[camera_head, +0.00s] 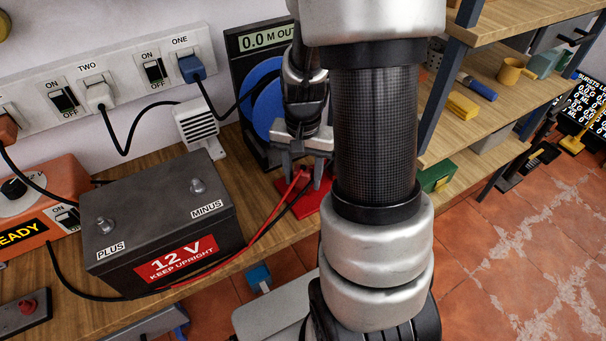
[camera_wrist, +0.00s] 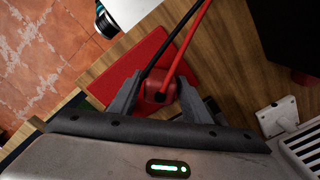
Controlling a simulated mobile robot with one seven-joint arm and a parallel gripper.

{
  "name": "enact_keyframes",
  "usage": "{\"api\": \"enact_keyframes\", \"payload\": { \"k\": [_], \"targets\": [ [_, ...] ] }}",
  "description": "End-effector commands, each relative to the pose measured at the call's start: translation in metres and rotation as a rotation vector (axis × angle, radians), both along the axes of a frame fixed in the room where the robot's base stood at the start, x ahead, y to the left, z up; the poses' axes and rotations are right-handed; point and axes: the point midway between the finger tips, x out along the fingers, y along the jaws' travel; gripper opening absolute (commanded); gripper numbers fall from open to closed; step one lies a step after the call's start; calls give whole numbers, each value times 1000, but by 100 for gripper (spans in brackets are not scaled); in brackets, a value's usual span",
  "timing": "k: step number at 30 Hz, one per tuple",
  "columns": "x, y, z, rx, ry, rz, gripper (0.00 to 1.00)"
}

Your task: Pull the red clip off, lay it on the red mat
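The red clip (camera_wrist: 159,90) is off the battery and sits between the two fingers of my gripper (camera_wrist: 158,80), which appear to press on both its sides. The red mat (camera_wrist: 120,62) lies below it on the bench; I cannot tell if the clip touches the mat. In the head view my gripper (camera_head: 303,170) is over the red mat (camera_head: 284,187), and the clip is mostly hidden by the fingers. A red cable (camera_head: 268,226) runs from the clip towards the battery (camera_head: 165,215). Both battery posts, plus (camera_head: 105,226) and minus (camera_head: 197,186), are bare.
A black cable (camera_wrist: 170,45) runs beside the red one; its end is hidden. A meter (camera_head: 265,42) and a white vented adapter (camera_head: 196,122) stand behind the battery. An orange charger (camera_head: 40,200) is at left. Wooden shelves (camera_head: 480,95) rise at right.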

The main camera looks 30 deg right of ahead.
Motion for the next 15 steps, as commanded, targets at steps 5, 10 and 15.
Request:
{"api": "enact_keyframes", "payload": {
  "k": [5, 10, 15],
  "targets": [
    [0, 0, 0, 0, 0, 0, 54],
    [0, 0, 1, 0, 0, 0, 54],
    [1, 0, 18, -1, -4, 0, 54]
  ]
}}
